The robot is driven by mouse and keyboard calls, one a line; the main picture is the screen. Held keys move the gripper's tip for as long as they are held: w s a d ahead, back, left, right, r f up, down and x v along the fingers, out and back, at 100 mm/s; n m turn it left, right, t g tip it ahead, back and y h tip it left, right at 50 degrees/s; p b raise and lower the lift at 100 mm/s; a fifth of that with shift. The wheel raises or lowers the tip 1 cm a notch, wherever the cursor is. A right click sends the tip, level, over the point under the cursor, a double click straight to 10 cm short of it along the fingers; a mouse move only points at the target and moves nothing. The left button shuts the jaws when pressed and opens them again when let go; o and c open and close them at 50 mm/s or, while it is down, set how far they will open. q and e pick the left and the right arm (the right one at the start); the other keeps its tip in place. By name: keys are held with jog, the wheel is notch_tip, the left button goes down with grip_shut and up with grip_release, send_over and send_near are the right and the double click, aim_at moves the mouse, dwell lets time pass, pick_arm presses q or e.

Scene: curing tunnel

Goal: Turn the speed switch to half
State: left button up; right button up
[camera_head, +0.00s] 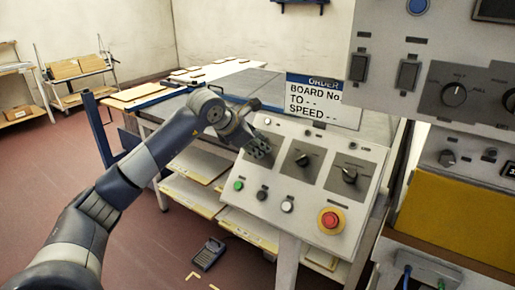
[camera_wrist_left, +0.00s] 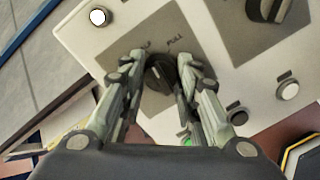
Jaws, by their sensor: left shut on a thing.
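The sloped grey control panel (camera_head: 262,216) carries three dark rotary switches in a row. The leftmost switch is covered by my left gripper (camera_head: 258,150) in the head view. In the left wrist view that switch, a black knob (camera_wrist_left: 160,72), sits between the fingers of my left gripper (camera_wrist_left: 160,70). The fingers are shut on the knob. "FULL" is printed above it on the right, and a partly hidden label is on the left; the pointer's exact direction is unclear. The middle switch (camera_head: 303,159) and right switch (camera_head: 349,175) are free. My right gripper is not in view.
A green button (camera_head: 238,185), other small buttons and a red emergency stop (camera_head: 330,220) line the panel's lower edge. An order sign (camera_head: 314,97) stands behind it. A taller control cabinet (camera_head: 430,60) overhangs on the right. A grey device (camera_head: 208,254) lies on the floor.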

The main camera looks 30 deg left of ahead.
pick_arm(q)
jog(key=shift+f+n, duration=0.1)
jog(key=shift+n, duration=0.3)
jog(key=o, duration=1.1)
jog(key=shift+c, duration=0.2)
jog(key=shift+s+a+r, duration=0.1)
jog(key=shift+s+r, duration=0.2)
jog(key=shift+r, duration=0.1)
jog(key=d+v, duration=0.1)
jog(key=v, duration=1)
jog(key=shift+a, duration=0.4)
jog(key=shift+s, duration=0.1)
